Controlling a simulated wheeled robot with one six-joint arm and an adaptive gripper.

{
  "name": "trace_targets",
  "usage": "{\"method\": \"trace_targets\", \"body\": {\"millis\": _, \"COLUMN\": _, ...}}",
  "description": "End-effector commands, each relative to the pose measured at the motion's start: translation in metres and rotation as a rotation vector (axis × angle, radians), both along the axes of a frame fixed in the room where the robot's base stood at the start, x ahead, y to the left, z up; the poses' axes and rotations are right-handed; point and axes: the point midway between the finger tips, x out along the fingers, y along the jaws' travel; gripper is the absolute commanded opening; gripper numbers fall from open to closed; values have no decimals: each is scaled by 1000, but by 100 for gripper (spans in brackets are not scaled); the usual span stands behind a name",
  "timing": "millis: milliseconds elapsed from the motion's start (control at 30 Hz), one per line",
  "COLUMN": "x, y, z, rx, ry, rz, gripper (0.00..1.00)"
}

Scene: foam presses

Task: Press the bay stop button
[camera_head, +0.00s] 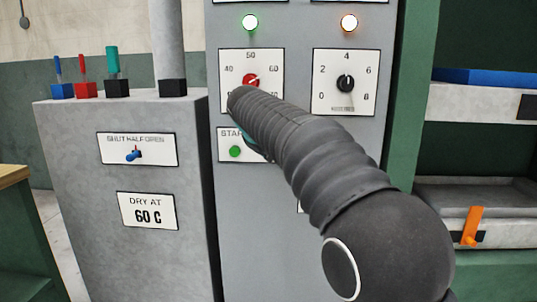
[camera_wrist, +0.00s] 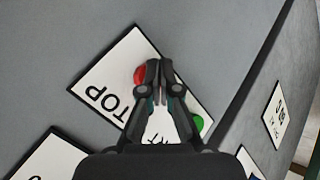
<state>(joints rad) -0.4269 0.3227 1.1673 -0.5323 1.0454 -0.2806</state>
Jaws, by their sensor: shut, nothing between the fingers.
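The red stop button (camera_wrist: 139,75) shows in the wrist view on a white plate (camera_wrist: 103,75) lettered "TOP", its first letter not readable. The green start button (camera_wrist: 198,122) is on the same panel and also shows in the head view (camera_head: 235,151). My gripper (camera_wrist: 156,72) is shut and empty. Its fingertips lie beside the red button in the wrist view and overlap its edge. I cannot tell whether they touch it. In the head view my arm hides the red button and nearly all of my gripper.
Above the buttons are a dial with a red knob (camera_head: 251,80) and a dial with a black knob (camera_head: 345,84). A grey cabinet (camera_head: 75,190) with a blue lever (camera_head: 133,156) stands at left. Shelves with an orange handle (camera_head: 472,226) stand at right.

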Motion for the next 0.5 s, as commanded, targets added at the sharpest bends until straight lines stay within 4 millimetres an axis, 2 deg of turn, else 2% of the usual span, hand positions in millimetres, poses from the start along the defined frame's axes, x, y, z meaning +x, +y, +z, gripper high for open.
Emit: {"method": "trace_targets", "body": {"millis": 500, "x": 6, "y": 0, "z": -1, "rx": -1, "ry": 2, "rz": 0, "gripper": 0}}
